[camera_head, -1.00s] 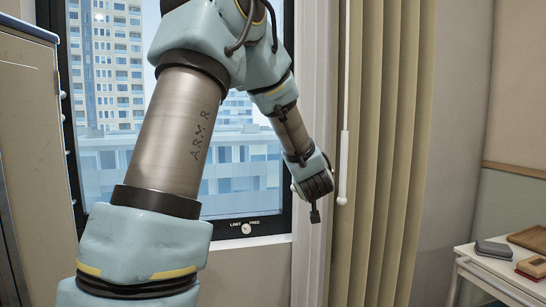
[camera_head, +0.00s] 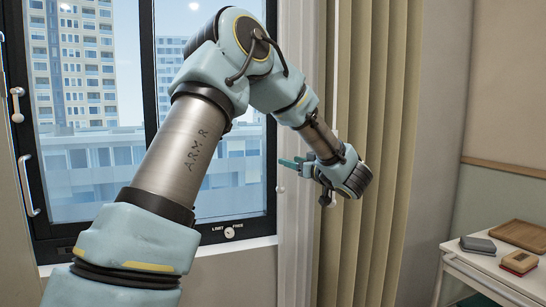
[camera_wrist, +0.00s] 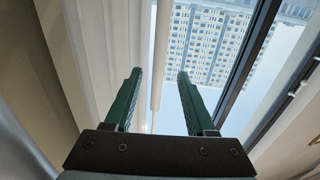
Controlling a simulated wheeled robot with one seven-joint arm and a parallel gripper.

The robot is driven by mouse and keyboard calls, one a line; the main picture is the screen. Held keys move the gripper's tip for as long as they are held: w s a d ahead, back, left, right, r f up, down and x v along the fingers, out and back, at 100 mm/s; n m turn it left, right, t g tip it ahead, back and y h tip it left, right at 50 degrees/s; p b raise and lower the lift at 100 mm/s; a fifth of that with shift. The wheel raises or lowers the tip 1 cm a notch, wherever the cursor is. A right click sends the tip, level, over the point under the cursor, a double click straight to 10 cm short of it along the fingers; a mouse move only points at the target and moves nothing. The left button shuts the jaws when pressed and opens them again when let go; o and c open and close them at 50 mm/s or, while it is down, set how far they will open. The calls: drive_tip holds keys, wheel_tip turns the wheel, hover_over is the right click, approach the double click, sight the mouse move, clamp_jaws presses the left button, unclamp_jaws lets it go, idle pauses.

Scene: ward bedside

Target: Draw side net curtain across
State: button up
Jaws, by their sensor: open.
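The white net curtain (camera_head: 297,235) hangs gathered in a narrow vertical bundle at the window's right side, beside the heavier beige curtain (camera_head: 385,100). My gripper (camera_head: 290,163) is in front of the net bundle in the head view, its green fingers pointing left toward the window. In the wrist view my gripper (camera_wrist: 159,74) is open, with pale folds to its left. A slim white upright strip (camera_wrist: 167,45) shows between the fingertips; I cannot tell whether it is a wand or a curtain edge, or whether it touches them. My forearm hides part of the curtains.
The dark-framed window (camera_head: 150,75) fills the left, with a white handle (camera_head: 27,185) and a latch dial (camera_head: 230,232) on its frame. A white side table (camera_head: 475,262) at right holds a grey case (camera_head: 478,244), a small box (camera_head: 519,262) and a wooden tray (camera_head: 520,234).

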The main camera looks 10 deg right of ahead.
drive_tip(key=p+x, duration=0.3)
drive_tip(key=x, duration=0.7)
drive_tip(key=shift+p, duration=0.4)
clamp_jaws()
idle(0.9)
